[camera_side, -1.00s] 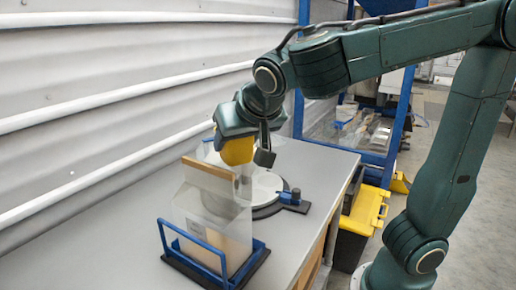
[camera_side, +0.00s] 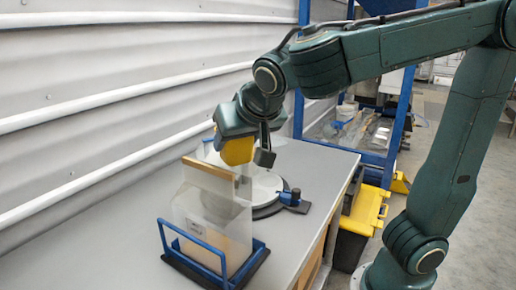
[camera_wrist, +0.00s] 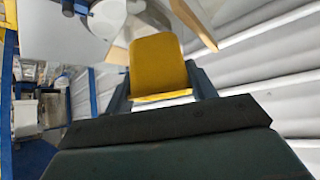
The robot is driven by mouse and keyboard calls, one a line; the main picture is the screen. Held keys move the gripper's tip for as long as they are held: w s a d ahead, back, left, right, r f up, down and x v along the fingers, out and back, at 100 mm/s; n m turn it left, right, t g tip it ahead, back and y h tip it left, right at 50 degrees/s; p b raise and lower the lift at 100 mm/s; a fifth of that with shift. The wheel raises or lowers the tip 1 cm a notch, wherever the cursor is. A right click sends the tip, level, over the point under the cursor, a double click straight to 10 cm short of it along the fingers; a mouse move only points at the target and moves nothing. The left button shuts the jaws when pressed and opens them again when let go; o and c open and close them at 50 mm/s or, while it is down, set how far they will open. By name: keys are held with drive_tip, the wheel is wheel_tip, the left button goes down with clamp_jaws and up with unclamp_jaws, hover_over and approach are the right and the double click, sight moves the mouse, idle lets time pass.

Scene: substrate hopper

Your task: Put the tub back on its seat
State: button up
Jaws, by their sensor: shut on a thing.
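The seat looks like a round dark base (camera_side: 267,212) with a blue clamp (camera_side: 290,196) on its right side, on the grey bench. A pale, round, tub-like piece (camera_side: 265,188) shows above the base, and a whitish round piece (camera_wrist: 106,18) shows at the top of the wrist view. I cannot tell whether it rests on the base or hangs in the jaws. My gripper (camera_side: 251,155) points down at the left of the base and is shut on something.
A clear box (camera_side: 211,218) with a brown top strip and brown filling stands in a blue-railed holder (camera_side: 215,262), close in front of my gripper. A corrugated wall (camera_side: 90,110) runs behind the bench. The bench's left part is clear.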

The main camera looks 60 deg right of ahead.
drive_tip(key=shift+d, duration=0.15)
drive_tip(key=shift+d+r+m, duration=0.3)
drive_tip(key=shift+d+r, duration=0.05)
drive_tip(key=shift+d, duration=0.15)
drive_tip(key=w+d+m+g+h, duration=0.2)
drive_tip(key=w+d+m, duration=0.1)
drive_tip(key=d, duration=1)
drive_tip(key=w+d+f+n+t+y, duration=0.1)
drive_tip(key=f, duration=0.6)
drive_tip(key=w+d+f+n+t+y, duration=0.1)
drive_tip(key=w+d+f+n, duration=0.1)
drive_tip(key=f, duration=0.4)
drive_tip(key=shift+f+n, duration=0.3)
drive_tip(key=shift+f, duration=0.1)
drive_tip(key=shift+d, duration=0.1)
drive_tip(key=shift+f, duration=0.2)
